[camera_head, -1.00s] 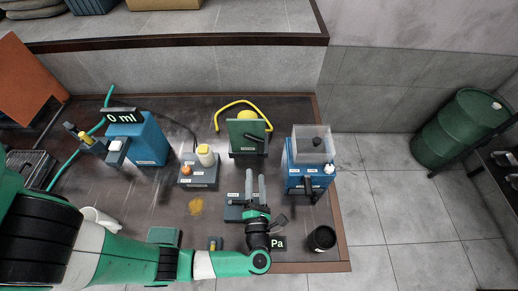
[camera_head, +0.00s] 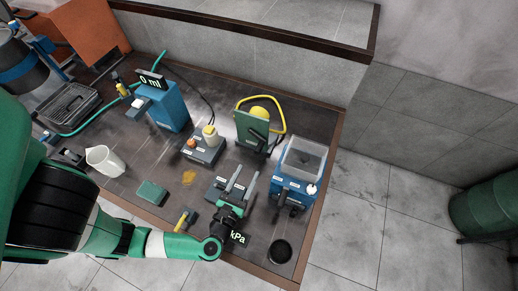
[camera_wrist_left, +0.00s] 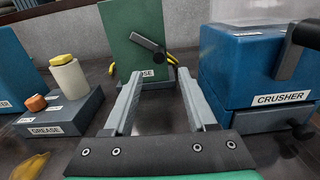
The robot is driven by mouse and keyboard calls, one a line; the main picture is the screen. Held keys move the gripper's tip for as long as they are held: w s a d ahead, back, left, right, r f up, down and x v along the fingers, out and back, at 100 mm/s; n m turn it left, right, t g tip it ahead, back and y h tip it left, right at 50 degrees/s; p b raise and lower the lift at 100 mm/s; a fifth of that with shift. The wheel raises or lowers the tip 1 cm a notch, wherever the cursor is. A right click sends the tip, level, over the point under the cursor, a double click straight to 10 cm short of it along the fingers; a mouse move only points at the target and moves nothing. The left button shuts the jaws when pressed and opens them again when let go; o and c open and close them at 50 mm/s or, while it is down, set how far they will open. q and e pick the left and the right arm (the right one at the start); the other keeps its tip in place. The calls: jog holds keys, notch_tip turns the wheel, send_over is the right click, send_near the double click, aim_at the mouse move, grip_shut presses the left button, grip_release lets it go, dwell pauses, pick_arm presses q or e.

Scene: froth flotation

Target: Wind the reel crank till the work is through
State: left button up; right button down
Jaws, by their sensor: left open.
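The hose reel has an upright green panel (camera_head: 244,126) with a yellow hose (camera_head: 283,108) arching behind it, at the back of the table. Its dark crank (camera_head: 258,138) is on the near face. In the left wrist view the crank (camera_wrist_left: 150,44) shows on the green panel (camera_wrist_left: 118,30) straight ahead, past the fingertips. My left gripper (camera_head: 245,173) is open and empty. It sits in front of the reel, apart from the crank, and its open fingers (camera_wrist_left: 160,76) point at the panel. A label on the reel's base is partly hidden by a finger. My right gripper is not in view.
The blue crusher (camera_head: 291,188) stands close to the right of my gripper. The grease block (camera_head: 203,152) with its bottle is to the left. A dark cup (camera_head: 280,251) stands near the front right corner. A blue box (camera_head: 170,108) and a white jug (camera_head: 104,161) stand further left.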

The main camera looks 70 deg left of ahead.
aim_at(258, 150)
pick_arm(q)
jog(key=x, duration=1)
jog(key=shift+a, duration=0.2)
grip_shut()
